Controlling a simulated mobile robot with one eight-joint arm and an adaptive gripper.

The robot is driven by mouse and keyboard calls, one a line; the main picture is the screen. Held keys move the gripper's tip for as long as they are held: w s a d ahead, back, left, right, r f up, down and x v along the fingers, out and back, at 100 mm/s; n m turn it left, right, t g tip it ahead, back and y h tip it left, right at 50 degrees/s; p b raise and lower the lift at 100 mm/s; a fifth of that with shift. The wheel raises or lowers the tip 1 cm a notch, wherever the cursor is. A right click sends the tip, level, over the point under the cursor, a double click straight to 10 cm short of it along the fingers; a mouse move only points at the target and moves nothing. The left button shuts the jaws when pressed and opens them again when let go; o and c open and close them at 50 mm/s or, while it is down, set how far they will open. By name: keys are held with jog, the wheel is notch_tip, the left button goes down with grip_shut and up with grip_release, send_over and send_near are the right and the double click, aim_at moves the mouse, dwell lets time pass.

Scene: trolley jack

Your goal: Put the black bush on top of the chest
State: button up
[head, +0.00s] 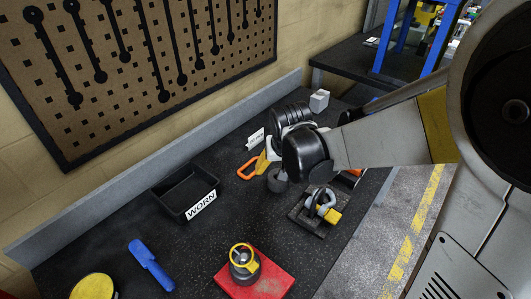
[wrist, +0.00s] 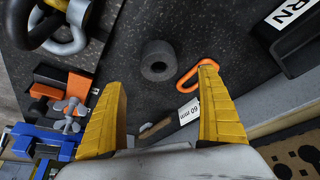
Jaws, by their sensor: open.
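The black bush (wrist: 159,60) is a short dark cylinder with a hole through it, on the dark bench top. It also shows in the head view (head: 278,181), just below my gripper's dark wrist. My gripper (wrist: 162,79) is open and empty, with its yellow fingers to either side of the bush in the wrist view. The bush appears beyond the fingertips, and I see no contact. In the head view my arm hides most of the gripper. I cannot identify a chest with certainty in either view.
An orange loop (wrist: 198,75) lies close beside the bush. A black bin marked WORN (head: 186,192) stands left. A shackle on a dark plate (head: 303,217) is close to the right. A red block (head: 282,281) carries a grey part with a yellow ring. Bench space between them is clear.

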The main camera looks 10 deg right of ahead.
jog(key=b+x, duration=0.3)
jog(key=x, duration=0.4)
jog(key=shift+d+f+b, duration=0.1)
jog(key=shift+f+b, duration=0.25)
jog(key=shift+f, duration=0.05)
jog(key=shift+r, duration=0.1)
jog(key=c, duration=1.5)
